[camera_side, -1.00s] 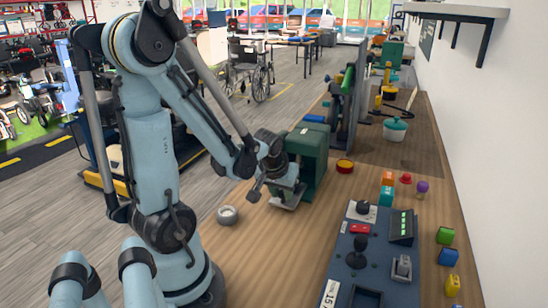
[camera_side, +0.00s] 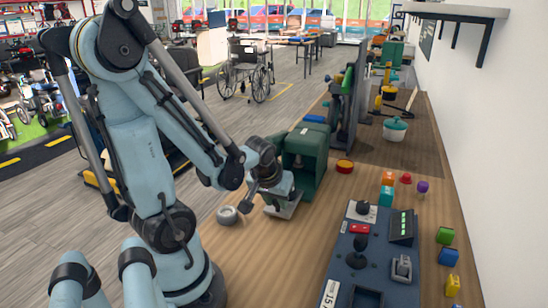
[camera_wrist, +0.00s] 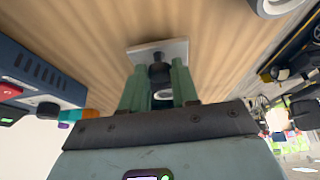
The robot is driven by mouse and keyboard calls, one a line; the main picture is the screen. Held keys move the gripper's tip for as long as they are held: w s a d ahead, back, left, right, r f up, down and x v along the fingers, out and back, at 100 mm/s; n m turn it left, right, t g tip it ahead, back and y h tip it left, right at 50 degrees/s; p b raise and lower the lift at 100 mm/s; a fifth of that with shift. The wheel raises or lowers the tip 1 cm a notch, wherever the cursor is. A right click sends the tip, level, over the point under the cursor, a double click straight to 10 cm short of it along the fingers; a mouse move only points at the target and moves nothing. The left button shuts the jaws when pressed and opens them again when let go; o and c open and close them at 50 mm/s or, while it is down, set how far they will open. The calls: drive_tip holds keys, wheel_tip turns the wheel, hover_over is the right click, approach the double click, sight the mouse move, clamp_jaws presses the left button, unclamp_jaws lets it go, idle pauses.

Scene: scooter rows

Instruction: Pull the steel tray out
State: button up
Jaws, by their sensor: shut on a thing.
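The steel tray (camera_side: 284,210) is a flat grey metal plate at the foot of the green machine (camera_side: 306,150) in the side view. My gripper (camera_side: 274,192) is over the tray, at the front left of the machine. In the wrist view the tray (camera_wrist: 177,48) lies ahead with a black knob (camera_wrist: 160,70) on it. My gripper's green fingers (camera_wrist: 160,76) stand on both sides of the knob, shut on it. The tray's back end is hidden by my gripper, so I cannot tell how much is inside the machine.
A grey ring (camera_side: 227,215) lies left of the tray, close to it. A blue control box (camera_side: 365,255) with joysticks stands to the right. Bare wooden bench lies in front of the tray.

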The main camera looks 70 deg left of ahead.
drive_tip(key=shift+d, duration=0.1)
drive_tip(key=shift+s+d, duration=0.6)
drive_tip(key=shift+s, duration=0.05)
idle(0.8)
drive_tip(key=o, duration=1.4)
wheel_tip(320, 180, up, 6)
idle(0.3)
